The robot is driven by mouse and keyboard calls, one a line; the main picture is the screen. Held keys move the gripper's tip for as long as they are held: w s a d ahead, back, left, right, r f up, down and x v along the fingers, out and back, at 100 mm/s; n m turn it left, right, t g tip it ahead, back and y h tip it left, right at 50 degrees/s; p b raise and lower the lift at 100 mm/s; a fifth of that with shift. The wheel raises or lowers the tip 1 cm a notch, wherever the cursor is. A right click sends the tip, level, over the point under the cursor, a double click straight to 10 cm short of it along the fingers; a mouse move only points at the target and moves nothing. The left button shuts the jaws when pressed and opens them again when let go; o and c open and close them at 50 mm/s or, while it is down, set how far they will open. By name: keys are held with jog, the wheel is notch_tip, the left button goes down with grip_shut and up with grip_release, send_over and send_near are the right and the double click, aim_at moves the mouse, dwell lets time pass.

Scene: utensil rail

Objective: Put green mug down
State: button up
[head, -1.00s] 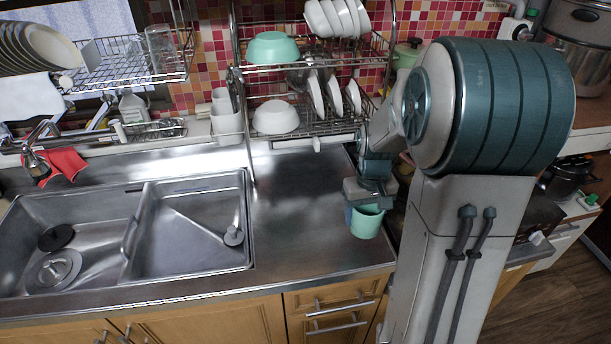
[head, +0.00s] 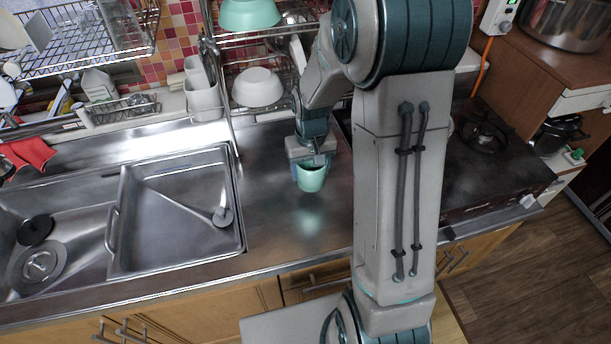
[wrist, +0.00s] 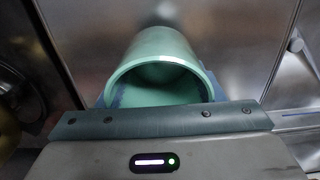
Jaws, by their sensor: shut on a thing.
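The green mug (head: 311,180) is in my gripper (head: 309,168) above the steel counter (head: 275,215), right of the sink. In the wrist view the mug (wrist: 160,55) shows its round rim and hollow inside, just beyond the gripper's front plate. The gripper is shut on the mug; the fingertips are mostly hidden. In the head view the mug looks upright, with a soft green reflection on the counter below it. I cannot tell how large the gap to the counter is.
The sink (head: 180,205) lies to the left and a dark stove (head: 480,165) to the right. A dish rack with a white bowl (head: 257,87) and a green bowl (head: 249,14) stands behind. The counter in front of the mug is clear.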

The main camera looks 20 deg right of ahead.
jog(key=shift+w+a+f, duration=0.2)
jog(key=shift+a+f, duration=0.2)
jog(key=shift+a, duration=0.05)
jog(key=shift+f+p, duration=0.4)
jog(key=shift+f, duration=1.5)
jog(key=shift+f, duration=0.1)
jog(key=shift+f, duration=0.15)
jog(key=o, duration=1.1)
jog(key=shift+o, duration=0.2)
jog(key=shift+r, duration=0.2)
